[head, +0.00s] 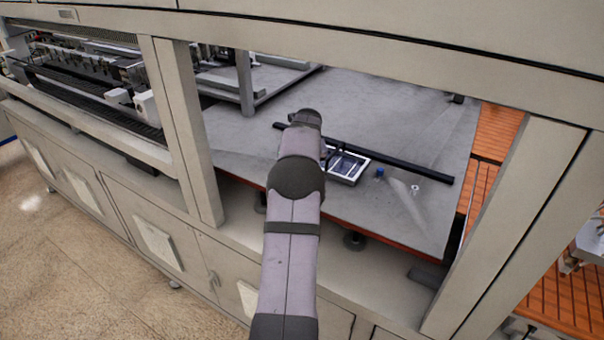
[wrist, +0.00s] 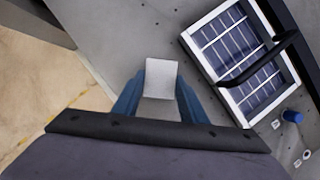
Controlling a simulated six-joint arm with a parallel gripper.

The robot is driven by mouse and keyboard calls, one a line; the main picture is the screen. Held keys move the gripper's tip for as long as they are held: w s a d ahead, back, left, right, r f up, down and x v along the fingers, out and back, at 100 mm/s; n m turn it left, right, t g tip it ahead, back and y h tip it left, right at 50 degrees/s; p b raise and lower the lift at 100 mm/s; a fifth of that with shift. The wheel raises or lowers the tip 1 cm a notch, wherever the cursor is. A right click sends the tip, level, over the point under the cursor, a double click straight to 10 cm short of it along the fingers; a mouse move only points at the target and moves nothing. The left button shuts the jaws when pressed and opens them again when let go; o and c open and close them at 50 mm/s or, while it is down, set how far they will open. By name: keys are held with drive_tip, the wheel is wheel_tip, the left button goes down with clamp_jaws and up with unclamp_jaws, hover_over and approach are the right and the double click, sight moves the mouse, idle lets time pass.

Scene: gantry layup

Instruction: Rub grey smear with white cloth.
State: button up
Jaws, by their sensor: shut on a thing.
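The white cloth (wrist: 161,78) shows as a small pale folded piece between the blue fingers of my gripper (wrist: 160,92) in the wrist view. My gripper is shut on it, over the grey table and to the left of a small solar panel (wrist: 238,55). I cannot tell whether the cloth touches the table. In the head view my arm hides the gripper and the cloth. I cannot make out a grey smear in either view.
The white-framed panel (head: 346,167) lies on the grey table (head: 400,110) with a black handle-like bar above it. A long black rail (head: 405,168) runs behind it. A blue cylinder (head: 380,172) and a small white ring (head: 415,188) lie to its right. Machine frame posts (head: 185,130) flank the opening.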

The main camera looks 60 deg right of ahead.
drive_tip(key=shift+w+a, duration=0.1)
drive_tip(key=shift+w, duration=0.4)
drive_tip(key=shift+w+f, duration=0.15)
drive_tip(key=shift+w, duration=0.7)
drive_tip(key=shift+w, duration=0.15)
drive_tip(key=shift+w, duration=1.65)
drive_tip(key=shift+r, duration=0.25)
drive_tip(key=shift+r, duration=2.95)
